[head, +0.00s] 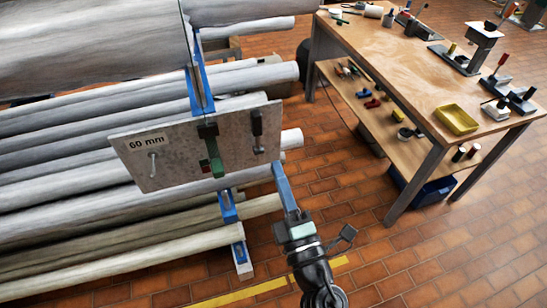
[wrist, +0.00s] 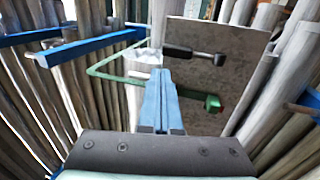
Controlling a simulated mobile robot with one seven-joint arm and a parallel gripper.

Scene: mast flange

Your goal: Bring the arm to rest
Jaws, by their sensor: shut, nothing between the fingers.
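My gripper (head: 279,168) is at the lower right of the grey panel in the head view, its blue fingers pointing up. In the wrist view the blue fingers (wrist: 160,75) lie together with nothing between them. The panel (head: 180,140) is marked "60 mm" and stands in front of the rack of long poles. It carries a metal hook (head: 153,164), a black and green tool (head: 211,152) and a black-handled part (head: 257,128). In the wrist view the panel (wrist: 225,85) is beyond the fingers. Whether the fingers touch anything is unclear.
Long grey poles (head: 60,145) lie on blue rack supports (head: 228,206) at left. A wooden workbench (head: 400,55) with tools and a yellow tray (head: 456,119) stands at right. The tiled floor (head: 390,265) between rack and bench is clear around my arm.

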